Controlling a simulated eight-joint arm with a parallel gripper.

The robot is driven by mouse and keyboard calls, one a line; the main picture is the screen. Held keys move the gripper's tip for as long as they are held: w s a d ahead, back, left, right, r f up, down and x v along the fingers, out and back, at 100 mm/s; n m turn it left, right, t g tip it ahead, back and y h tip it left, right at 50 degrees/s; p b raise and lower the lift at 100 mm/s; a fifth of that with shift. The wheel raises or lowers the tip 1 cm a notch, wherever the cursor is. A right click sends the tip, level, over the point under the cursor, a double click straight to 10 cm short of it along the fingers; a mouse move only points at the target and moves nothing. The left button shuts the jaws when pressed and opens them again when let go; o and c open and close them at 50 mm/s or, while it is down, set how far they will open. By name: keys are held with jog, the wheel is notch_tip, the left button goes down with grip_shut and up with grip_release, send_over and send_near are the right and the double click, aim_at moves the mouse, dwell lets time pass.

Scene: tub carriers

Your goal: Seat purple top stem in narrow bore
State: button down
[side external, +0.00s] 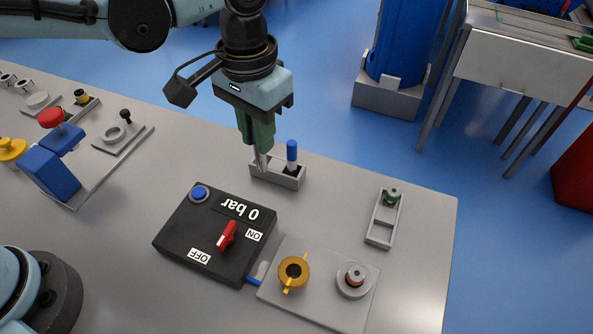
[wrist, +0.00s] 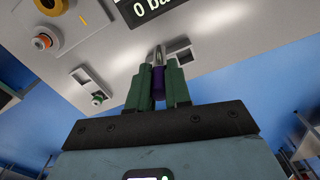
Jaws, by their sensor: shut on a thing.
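My gripper (side external: 258,150) is shut on the purple top stem (wrist: 158,82), gripping its purple top between green fingers in the wrist view. The stem's bare metal shank (wrist: 158,55) points out past the fingertips. In the side external view the shank hangs at the left end of a small grey carrier (side external: 277,178); I cannot tell whether its tip is inside the carrier or just above it. A blue top stem (side external: 291,152) stands upright in the carrier's right end. A grey plate at the front holds a brass collar (side external: 293,271) and a grey ring (side external: 354,279).
Another carrier (side external: 376,231) with a green-ringed part (side external: 392,195) lies to the right. A red button and a blue block are at left.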

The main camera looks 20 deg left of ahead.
jog(key=s+d+r, duration=0.4)
jog(key=s+r, duration=0.2)
jog(key=r, duration=0.3)
send_over(294, 260)
jog(key=s, duration=0.1)
notch_tip(294, 260, down, 11)
jog(key=shift+s+d+f, duration=0.1)
jog(key=shift+d+f, duration=0.05)
jog(key=shift+f, duration=0.9)
jog(key=shift+s+d+f, duration=0.1)
jog(key=shift+f, duration=0.95)
jog(key=c, duration=1.1)
grip_release()
jog(key=shift+f, duration=0.1)
jog(key=shift+o, duration=0.2)
